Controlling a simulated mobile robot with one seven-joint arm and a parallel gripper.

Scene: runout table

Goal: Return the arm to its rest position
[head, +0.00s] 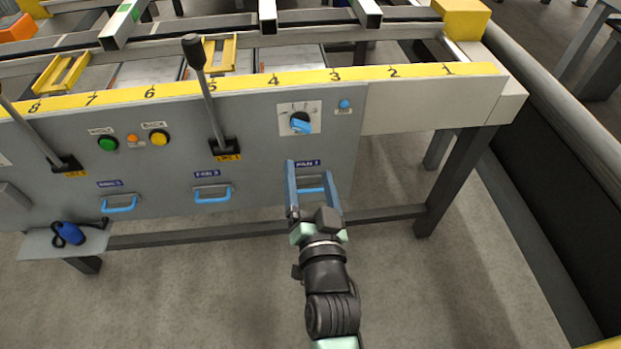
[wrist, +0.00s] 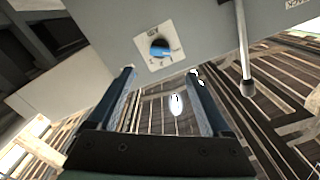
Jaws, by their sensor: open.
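My gripper (head: 309,170) is open, its two blue fingers spread in front of the grey panel below the blue rotary knob (head: 301,123). In the head view the fingers overlap the blue handle (head: 311,188) under the PAN 1 label, which shows between them. In the wrist view my gripper (wrist: 160,73) has nothing between its fingers but the distant roof. The knob also shows in the wrist view (wrist: 160,48), beyond the fingertips. My arm reaches up from the bottom of the head view.
Two other blue handles (head: 212,193) (head: 120,204) sit on the panel to the left. A black lever (head: 208,90) sticks out left of the knob. A shelf (head: 40,245) holds a blue object (head: 68,233). The floor (head: 450,290) at right front is clear.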

